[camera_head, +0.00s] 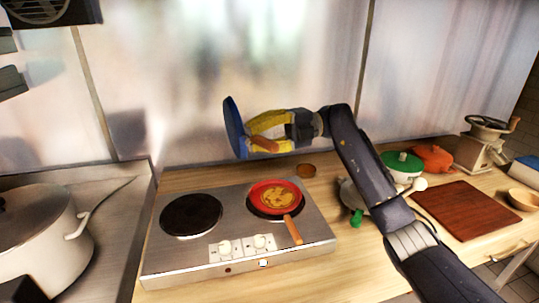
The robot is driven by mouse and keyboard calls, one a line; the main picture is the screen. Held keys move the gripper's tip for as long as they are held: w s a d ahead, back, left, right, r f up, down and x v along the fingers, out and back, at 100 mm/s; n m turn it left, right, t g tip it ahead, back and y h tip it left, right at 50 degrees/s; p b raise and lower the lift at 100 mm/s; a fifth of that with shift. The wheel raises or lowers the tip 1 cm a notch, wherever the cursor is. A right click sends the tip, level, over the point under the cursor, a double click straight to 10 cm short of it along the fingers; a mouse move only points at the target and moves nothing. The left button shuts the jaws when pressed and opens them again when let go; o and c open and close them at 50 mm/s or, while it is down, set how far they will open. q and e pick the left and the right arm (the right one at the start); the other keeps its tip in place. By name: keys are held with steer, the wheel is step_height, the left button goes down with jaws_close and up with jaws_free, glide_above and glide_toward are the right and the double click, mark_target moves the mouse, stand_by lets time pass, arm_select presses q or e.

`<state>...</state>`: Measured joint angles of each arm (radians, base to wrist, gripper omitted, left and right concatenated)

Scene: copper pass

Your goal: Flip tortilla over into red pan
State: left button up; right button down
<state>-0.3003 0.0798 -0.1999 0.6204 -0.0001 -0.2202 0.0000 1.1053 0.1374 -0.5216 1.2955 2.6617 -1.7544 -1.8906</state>
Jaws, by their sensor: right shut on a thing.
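The red pan (257,208) sits on the right burner of the stove, its wooden handle pointing toward the front. The tortilla (277,198), yellowish with brown patches, lies flat inside the red pan. My right gripper (262,132), with yellow fingers, is shut on the wooden handle of a blue pan (234,128). The blue pan is held in the air above and left of the red pan, tilted up almost on edge. Its inner face is mostly hidden from this view. My left gripper is not in view.
The stove (229,268) has an empty left burner (191,215). A large white pot (50,250) stands at left. A small brown round item (306,170) is behind the stove. At right are a green-lidded pot (402,162), a cutting board (466,210), a grinder (484,150) and a bowl (523,200).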

steer(key=s+a+n+h, duration=0.3)
steer(key=s+a+h, duration=0.1)
steer(key=a+h, duration=0.25)
steer(key=w+d+f+m+t+h, duration=0.1)
steer(key=w+d+f+t+h, duration=0.3)
steer(key=d+f+t+h, duration=0.3)
steer(key=shift+w+d+f+m+h, duration=0.3)
steer(key=shift+d+f+h, duration=0.6)
steer(key=shift+f, duration=0.65)
steer(key=shift+r, duration=0.1)
